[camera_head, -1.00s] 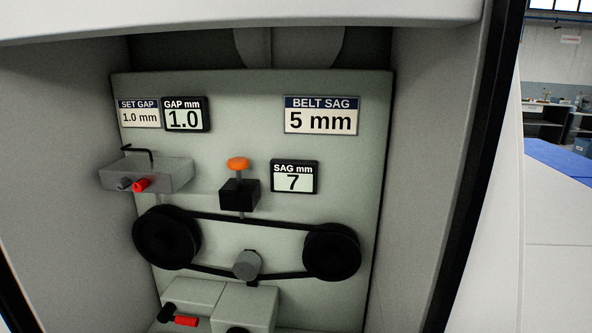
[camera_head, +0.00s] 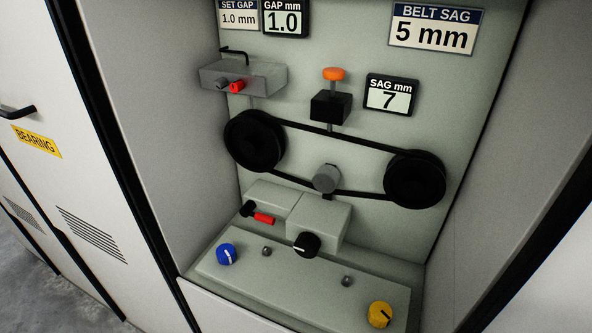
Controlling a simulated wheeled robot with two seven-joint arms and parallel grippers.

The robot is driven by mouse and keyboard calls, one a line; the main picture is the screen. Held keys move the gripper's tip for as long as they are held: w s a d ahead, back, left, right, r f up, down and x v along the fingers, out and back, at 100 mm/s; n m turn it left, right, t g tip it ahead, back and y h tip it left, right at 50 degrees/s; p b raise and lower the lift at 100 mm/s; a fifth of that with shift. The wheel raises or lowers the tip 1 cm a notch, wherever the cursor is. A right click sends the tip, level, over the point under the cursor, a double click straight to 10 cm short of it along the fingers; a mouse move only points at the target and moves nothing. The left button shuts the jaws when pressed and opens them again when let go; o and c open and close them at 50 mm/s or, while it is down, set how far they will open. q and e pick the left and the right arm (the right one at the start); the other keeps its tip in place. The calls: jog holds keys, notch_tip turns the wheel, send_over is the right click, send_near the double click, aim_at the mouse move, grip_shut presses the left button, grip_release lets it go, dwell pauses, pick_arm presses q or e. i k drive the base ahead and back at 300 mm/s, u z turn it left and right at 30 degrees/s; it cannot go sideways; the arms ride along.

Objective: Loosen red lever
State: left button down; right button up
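Two red-handled parts show inside the open cabinet. A short red handle (camera_head: 237,86) sits on the front of the grey block (camera_head: 265,78) at the upper left, beside a dark knob. A red lever (camera_head: 264,218) with a black hub lies below the belt, pointing right and slightly down, beside a pale block (camera_head: 318,220). I cannot tell from the picture which one the task names. Neither of my grippers is in view.
A black belt (camera_head: 335,130) runs around two pulleys, with a grey roller (camera_head: 326,178) below. The sag display (camera_head: 389,95) reads 7; the belt sag plate (camera_head: 434,28) reads 5 mm. Blue (camera_head: 226,254), black (camera_head: 306,245) and yellow (camera_head: 380,314) knobs stand lower. Cabinet walls flank the opening.

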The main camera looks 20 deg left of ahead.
aim_at(247, 210)
jog(key=u, duration=0.9)
jog(key=k, duration=0.55)
jog(key=z, duration=0.5)
